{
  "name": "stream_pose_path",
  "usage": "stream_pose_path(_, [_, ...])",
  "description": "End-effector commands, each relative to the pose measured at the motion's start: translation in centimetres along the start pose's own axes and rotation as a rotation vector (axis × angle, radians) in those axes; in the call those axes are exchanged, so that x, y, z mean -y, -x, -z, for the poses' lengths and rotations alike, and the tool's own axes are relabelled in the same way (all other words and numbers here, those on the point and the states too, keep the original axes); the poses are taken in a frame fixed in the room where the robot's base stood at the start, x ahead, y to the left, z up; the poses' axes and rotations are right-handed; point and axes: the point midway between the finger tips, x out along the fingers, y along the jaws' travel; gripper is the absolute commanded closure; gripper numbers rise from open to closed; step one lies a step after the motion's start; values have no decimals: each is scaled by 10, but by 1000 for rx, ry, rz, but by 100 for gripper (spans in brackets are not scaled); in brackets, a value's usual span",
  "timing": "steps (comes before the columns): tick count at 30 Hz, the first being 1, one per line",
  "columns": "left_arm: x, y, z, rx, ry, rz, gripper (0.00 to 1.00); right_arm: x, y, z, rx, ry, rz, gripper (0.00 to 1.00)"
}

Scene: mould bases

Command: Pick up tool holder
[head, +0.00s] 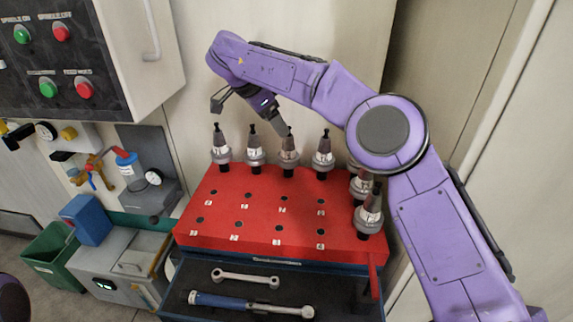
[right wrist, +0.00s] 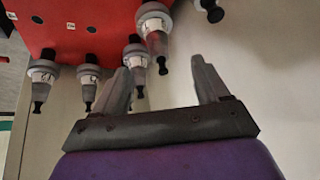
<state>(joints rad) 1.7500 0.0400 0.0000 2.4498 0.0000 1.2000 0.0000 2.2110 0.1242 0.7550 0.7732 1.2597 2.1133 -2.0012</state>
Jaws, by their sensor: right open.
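Several grey tool holders with white labels and dark studs on top stand upright in the red rack (head: 260,205). In the head view, a back row runs from the leftmost holder (head: 221,150) to the fourth holder (head: 323,156). Two more, including the front right holder (head: 369,216), stand at the right edge. My right gripper (head: 248,117) is open and empty, above the back row. One finger overlaps the top of the third holder (head: 288,160); contact is unclear. In the right wrist view, holders (right wrist: 155,30) appear beyond the open fingers (right wrist: 162,86).
The rack's middle and front have empty numbered holes. Below is an open drawer (head: 340,292) with a wrench (head: 245,278) and a blue-handled tool (head: 230,301). A control panel (head: 45,65) is at left, a cabinet wall (head: 300,30) close behind. A green bin (head: 52,250) stands at left.

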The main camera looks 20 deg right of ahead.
Motion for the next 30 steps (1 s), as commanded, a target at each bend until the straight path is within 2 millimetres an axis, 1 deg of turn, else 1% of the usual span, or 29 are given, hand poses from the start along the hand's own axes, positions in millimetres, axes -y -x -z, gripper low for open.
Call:
stream_pose_path(1, [0, -4, -2, 0, 0, 0, 25, 0, -1, -2, -3, 72, 7, 26])
stream_pose_path(3, [0, -5, -2, 0, 0, 0, 25, 1, 1, -3, -5, 147, 12, 26])
stream_pose_path(6, [-1, -8, -4, 0, 0, 0, 25, 1, -6, -4, -6, 183, 14, 26])
stream_pose_path(8, [-1, -12, -5, 0, 0, 0, 25, 1, -16, -4, -7, 183, 14, 26])
stream_pose_path(12, [-2, -20, -8, 0, 0, 0, 25, 0, -43, -4, -6, 181, 12, 26])
stream_pose_path(17, [-2, -25, -11, 0, 0, 0, 25, -1, -62, -4, -6, 180, 12, 26])
stream_pose_path(21, [-3, -35, -15, 0, 0, 0, 25, -5, -88, -6, -5, 179, 11, 26])
stream_pose_path(24, [-3, -36, -15, 0, 0, 0, 25, -4, -102, -5, -5, 178, 13, 26])
stream_pose_path(30, [-3, -35, -14, 0, 0, 0, 25, -3, -103, -4, -6, 178, 14, 26])
